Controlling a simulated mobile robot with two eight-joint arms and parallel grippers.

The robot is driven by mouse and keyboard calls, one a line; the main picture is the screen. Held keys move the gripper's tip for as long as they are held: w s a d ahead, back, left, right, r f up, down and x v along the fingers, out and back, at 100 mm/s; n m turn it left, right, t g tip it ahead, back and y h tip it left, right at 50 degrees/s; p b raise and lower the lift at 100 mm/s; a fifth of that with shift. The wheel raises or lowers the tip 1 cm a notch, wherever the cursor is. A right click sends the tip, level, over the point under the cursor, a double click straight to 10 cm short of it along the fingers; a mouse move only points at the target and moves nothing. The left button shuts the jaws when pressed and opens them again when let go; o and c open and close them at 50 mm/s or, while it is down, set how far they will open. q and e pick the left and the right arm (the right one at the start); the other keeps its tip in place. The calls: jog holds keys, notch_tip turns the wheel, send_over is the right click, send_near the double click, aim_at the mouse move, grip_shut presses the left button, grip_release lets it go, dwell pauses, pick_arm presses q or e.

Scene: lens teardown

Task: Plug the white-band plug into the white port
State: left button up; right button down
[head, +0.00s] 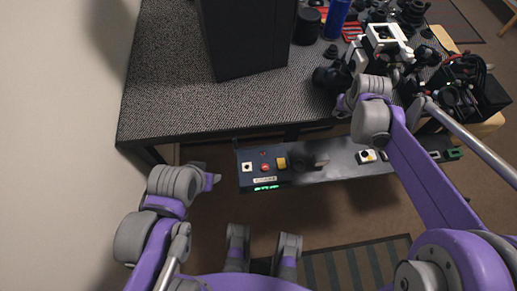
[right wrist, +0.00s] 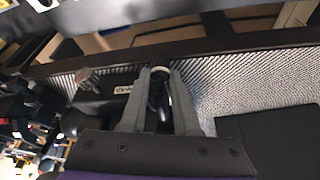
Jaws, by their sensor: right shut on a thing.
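My right gripper (right wrist: 158,75) is shut on a black plug (right wrist: 156,93) with a pale band, seen between its grey fingers in the right wrist view. Its fingers reach over the woven tabletop, near the table edge. In the head view a dark port panel (head: 327,177) runs along the table's front edge. The plug is apart from the white port.
A tall black box (head: 247,38) stands on the grey woven table (head: 165,85). Black parts, a blue cylinder (head: 337,20) and red-trimmed items crowd the back right. Another white-framed fitting (head: 366,156) is farther right on the panel. The table's left part is clear.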

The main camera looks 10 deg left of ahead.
dwell(0.3)
jog(key=s+a+n+g+y+p, duration=0.1)
jog(key=s+a+n+p, duration=0.1)
jog(key=s+a+n, duration=0.3)
jog(key=s+a+f+n+g+y+p, duration=0.1)
jog(key=s+a+n, duration=0.4)
jog(key=a, duration=0.7)
jog(key=s+a+f+n+g+y+p, duration=0.1)
jog(key=s+a+n+p, duration=0.3)
jog(key=a, duration=0.5)
jog(key=s+n+g+y, duration=0.1)
jog(key=s+n, duration=0.1)
jog(key=shift+f+n+y+p, duration=0.15)
jog(key=shift+n+y+p, duration=0.15)
jog(key=shift+n+p, duration=0.1)
jog(key=shift+a+f, duration=0.1)
jog(key=shift+f, duration=0.05)
jog(key=shift+f+b, duration=2.05)
jog(key=shift+f, duration=0.7)
jog(key=shift+b, duration=0.3)
jog(key=shift+f+b, duration=0.55)
